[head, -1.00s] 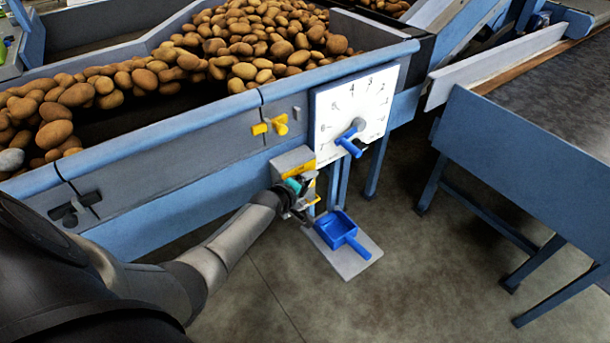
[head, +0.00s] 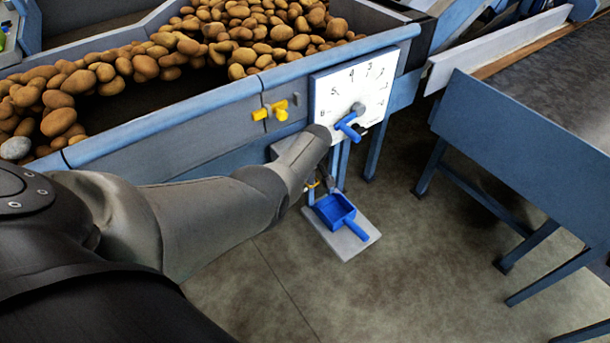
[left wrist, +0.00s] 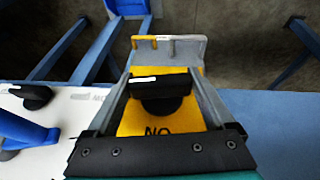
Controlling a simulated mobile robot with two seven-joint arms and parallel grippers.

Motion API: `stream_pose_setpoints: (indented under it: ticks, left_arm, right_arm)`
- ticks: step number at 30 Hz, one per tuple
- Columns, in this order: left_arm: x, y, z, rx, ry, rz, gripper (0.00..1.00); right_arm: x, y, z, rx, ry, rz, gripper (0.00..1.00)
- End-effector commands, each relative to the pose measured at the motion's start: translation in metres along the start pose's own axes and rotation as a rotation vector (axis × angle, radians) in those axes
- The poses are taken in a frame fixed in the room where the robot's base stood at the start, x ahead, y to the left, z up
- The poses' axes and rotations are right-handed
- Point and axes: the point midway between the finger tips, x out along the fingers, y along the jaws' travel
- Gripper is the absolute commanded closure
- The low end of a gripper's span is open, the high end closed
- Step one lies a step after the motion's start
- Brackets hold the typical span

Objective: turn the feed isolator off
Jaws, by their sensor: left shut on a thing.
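The feed isolator is a black bar handle (left wrist: 160,91) on a yellow plate (left wrist: 133,120), with a white mark on the bar's left part in the left wrist view. The letters ON show upside down below the handle. My left gripper (left wrist: 161,84) is shut on the handle, with one finger at each end of the bar. Part of the isolator's grey box (head: 281,148) shows there. My right gripper is not in view.
A white numbered dial panel (head: 335,88) with a blue lever (head: 348,130) is close to the right of my forearm. A yellow latch (head: 271,111) is on the machine's side. A blue scoop (head: 335,209) is on a grey plate below. Potatoes (head: 215,40) fill the hopper.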

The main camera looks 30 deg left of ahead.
Motion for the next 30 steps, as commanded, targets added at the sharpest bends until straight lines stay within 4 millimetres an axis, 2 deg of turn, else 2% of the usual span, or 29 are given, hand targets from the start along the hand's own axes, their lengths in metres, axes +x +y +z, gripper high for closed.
stream_pose_setpoints:
  ticks: [1, 9, 27, 28, 30]
  left_arm:
    - [0.004, 0.001, 0.001, 0.010, 0.001, -0.022, 0.68]
    - [0.002, 0.000, 0.000, 0.051, 0.001, -0.121, 0.68]
    - [0.000, -0.001, -0.001, 0.065, 0.002, -0.152, 0.68]
    - [0.000, -0.001, -0.001, 0.066, 0.002, -0.152, 0.09]
    - [0.000, -0.001, -0.001, 0.065, 0.002, -0.152, 0.01]
  right_arm:
    - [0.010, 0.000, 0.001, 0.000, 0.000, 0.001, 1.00]
    - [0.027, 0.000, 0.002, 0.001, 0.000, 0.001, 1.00]
    - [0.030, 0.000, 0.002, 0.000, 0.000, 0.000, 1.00]
    - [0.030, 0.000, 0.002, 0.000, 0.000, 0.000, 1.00]
    - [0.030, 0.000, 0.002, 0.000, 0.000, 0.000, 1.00]
